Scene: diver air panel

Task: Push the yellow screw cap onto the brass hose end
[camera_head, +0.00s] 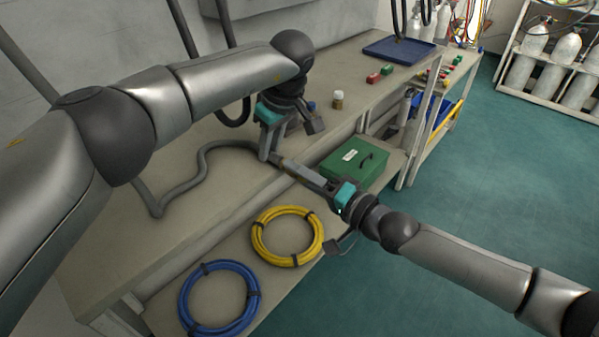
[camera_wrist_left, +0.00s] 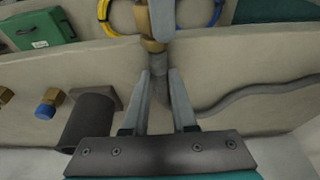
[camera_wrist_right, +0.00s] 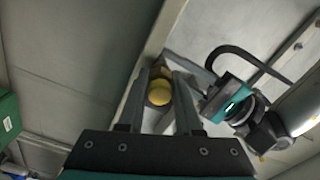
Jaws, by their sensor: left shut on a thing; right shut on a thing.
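The grey hose (camera_head: 215,146) lies in bends along the bench. My left gripper (camera_head: 268,152) is shut on it just behind its brass end; the hose (camera_wrist_left: 160,90) and brass hose end (camera_wrist_left: 152,44) show in the left wrist view. My right gripper (camera_head: 288,166) comes in from the right, level with the hose end. In the right wrist view the yellow screw cap (camera_wrist_right: 159,94) sits between its shut fingers (camera_wrist_right: 162,78). Brass (camera_wrist_right: 162,72) shows just behind the cap. The fingers partly hide the meeting place; I cannot tell whether cap and brass touch or how far they overlap.
A green box (camera_head: 352,167), a yellow coil (camera_head: 260,243) and a blue coil (camera_head: 186,305) lie on the lower shelf. A blue-capped brass fitting (camera_wrist_left: 46,105) is near my left gripper.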

